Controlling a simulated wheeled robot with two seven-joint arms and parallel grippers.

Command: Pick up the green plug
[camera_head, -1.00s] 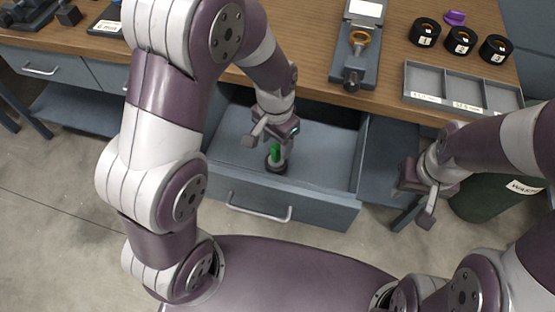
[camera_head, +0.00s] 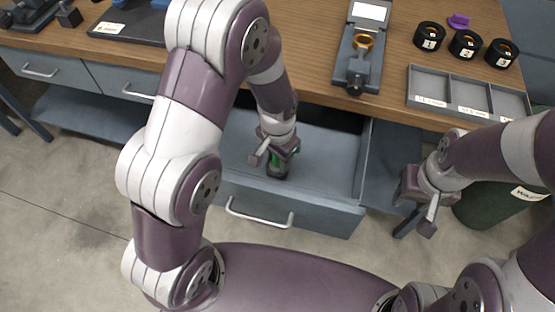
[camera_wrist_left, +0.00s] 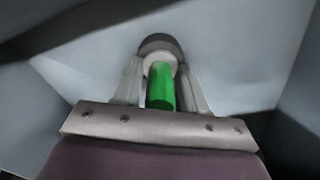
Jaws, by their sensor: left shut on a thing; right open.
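The green plug (camera_wrist_left: 161,88) is a green cylinder with a pale collar and a dark round base, seen in the left wrist view. My left gripper (camera_wrist_left: 160,92) is shut on it, one finger on each side. In the head view the plug (camera_head: 277,171) is mostly hidden by my left gripper (camera_head: 276,160), which is inside the open drawer (camera_head: 330,150). I cannot tell whether the base touches the drawer floor. My right gripper (camera_head: 421,199) is open and empty, to the right of the drawer.
The wooden table (camera_head: 300,70) is behind the drawer. On it are a grey fixture with an orange ring (camera_head: 362,42), several black numbered rings (camera_head: 465,43), a purple piece (camera_head: 459,20) and a grey three-compartment tray (camera_head: 468,95). A dark green waste bin (camera_head: 490,207) stands at the right.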

